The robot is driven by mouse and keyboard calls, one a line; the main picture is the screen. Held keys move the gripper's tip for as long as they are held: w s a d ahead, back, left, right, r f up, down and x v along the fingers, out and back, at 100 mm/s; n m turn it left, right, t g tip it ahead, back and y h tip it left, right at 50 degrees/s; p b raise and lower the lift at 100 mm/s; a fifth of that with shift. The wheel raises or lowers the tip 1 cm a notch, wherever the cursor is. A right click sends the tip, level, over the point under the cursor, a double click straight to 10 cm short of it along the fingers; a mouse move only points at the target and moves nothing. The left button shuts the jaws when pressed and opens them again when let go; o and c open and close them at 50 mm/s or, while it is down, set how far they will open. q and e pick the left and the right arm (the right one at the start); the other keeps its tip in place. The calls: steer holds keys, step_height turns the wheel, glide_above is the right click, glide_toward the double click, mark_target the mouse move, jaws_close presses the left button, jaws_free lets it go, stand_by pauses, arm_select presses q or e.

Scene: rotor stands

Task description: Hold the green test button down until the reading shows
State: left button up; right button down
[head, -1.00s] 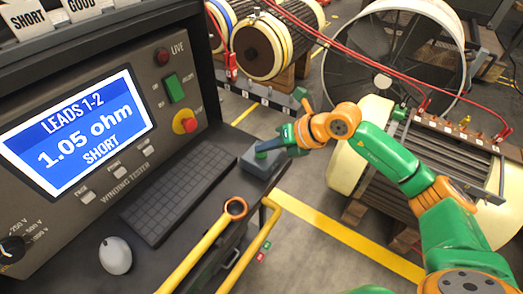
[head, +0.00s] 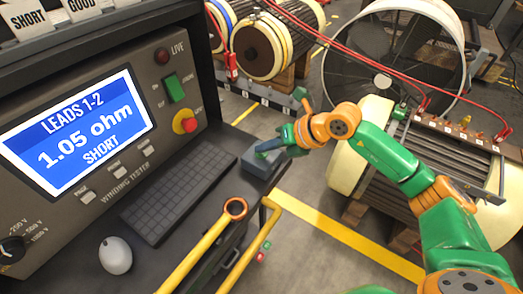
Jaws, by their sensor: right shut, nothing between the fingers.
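The green test button (head: 262,154) sits on top of a small blue-grey box at the right end of the tester's shelf. My right gripper (head: 270,146) is shut with its fingertips at the button, seemingly touching it from above; how far the button is pressed cannot be told. The tester screen (head: 77,131) is lit and reads "LEADS 1-2", "1.05 ohm", "SHORT". My left gripper is not in view.
A keyboard (head: 178,190) and a mouse (head: 115,255) lie on the shelf. The tester panel has a red and yellow stop knob (head: 185,121) and a green switch (head: 174,88). A yellow rail (head: 217,240) runs in front. Red leads cross to wound rotors (head: 262,47) behind.

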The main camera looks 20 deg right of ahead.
mark_target(265, 155)
stand_by(0.4)
steer(key=shift+r+p, duration=0.65)
steer(key=shift+r, duration=0.15)
step_height(265, 155, up, 5)
steer(key=p, duration=0.4)
steer(key=shift+r, duration=0.1)
